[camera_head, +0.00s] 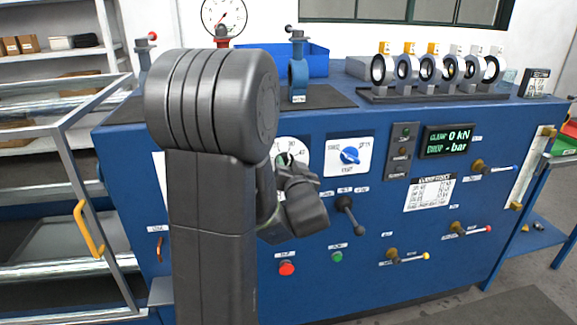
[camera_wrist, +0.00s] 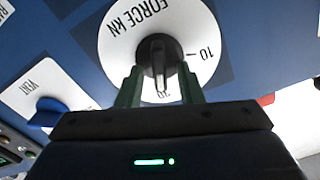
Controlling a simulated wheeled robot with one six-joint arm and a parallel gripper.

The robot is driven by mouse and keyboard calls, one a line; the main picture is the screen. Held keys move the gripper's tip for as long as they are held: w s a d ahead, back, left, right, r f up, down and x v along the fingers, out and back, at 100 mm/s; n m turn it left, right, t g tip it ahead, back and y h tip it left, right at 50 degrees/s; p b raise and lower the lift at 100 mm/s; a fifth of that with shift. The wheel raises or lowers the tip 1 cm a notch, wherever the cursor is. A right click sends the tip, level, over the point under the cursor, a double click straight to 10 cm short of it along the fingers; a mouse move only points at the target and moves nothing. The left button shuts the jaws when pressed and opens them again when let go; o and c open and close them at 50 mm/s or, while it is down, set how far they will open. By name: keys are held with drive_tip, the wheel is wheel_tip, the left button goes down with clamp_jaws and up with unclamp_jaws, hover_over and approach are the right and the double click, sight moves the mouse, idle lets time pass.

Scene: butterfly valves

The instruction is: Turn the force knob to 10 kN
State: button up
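The force dial (camera_wrist: 118,48) is a white round plate marked "FORCE kN" with a black knob (camera_wrist: 158,52) at its centre. In the wrist view the "10" is right of the knob and another number, partly hidden, is below it. The knob's bar stands roughly upright in that view; which end points is unclear. My gripper (camera_wrist: 160,82) has its two green fingers either side of the knob's lower part, with gaps visible, so it looks open. In the head view my gripper (camera_head: 287,168) covers part of the dial (camera_head: 296,146).
A blue vent knob (camera_head: 350,155) is right of the dial, also in the wrist view (camera_wrist: 46,112). A black lever (camera_head: 346,212), red button (camera_head: 286,269) and green button (camera_head: 337,257) are lower on the blue panel. A metal frame with a yellow handle (camera_head: 88,228) stands left.

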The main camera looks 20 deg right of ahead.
clamp_jaws()
drive_tip(key=shift+f+n+b, duration=0.1)
drive_tip(key=shift+n+b, duration=0.3)
drive_tip(key=shift+b, duration=0.2)
drive_tip(key=n+b, duration=1)
drive_tip(key=n, duration=0.1)
drive_tip(key=a+n+b, duration=0.1)
drive_tip(key=n+b, duration=0.4)
drive_tip(key=shift+w+a+f+n, duration=0.1)
drive_tip(key=shift+f+n, duration=0.1)
drive_tip(key=shift+n, duration=0.5)
